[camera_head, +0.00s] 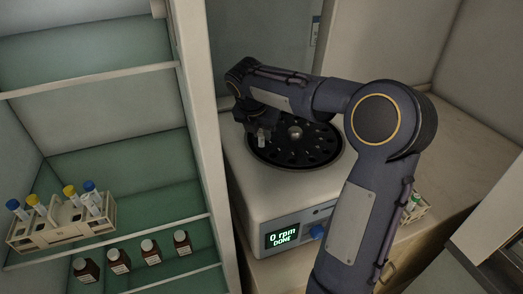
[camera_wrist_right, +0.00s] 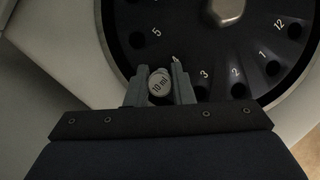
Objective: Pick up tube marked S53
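The black round rotor (camera_head: 318,150) of the centrifuge holds numbered slots; it also shows in the right wrist view (camera_wrist_right: 190,45). My right gripper (camera_head: 262,126) is over the rotor's left part. In the right wrist view its two fingers (camera_wrist_right: 159,72) stand close on both sides of a tube (camera_wrist_right: 160,86) whose end reads "10 ml". The tube also shows as a small pale body (camera_head: 262,138) below the gripper in the head view. I cannot tell whether its lower end is in a slot. No S53 mark is legible. My left gripper is not in view.
The centrifuge display (camera_head: 283,236) reads "0 rpm DONE". A shelf at left holds a rack (camera_head: 60,234) with blue- and yellow-capped tubes and several brown bottles (camera_head: 120,262). A small rack (camera_head: 418,210) is partly hidden behind my right arm. Cabinet walls flank the centrifuge.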

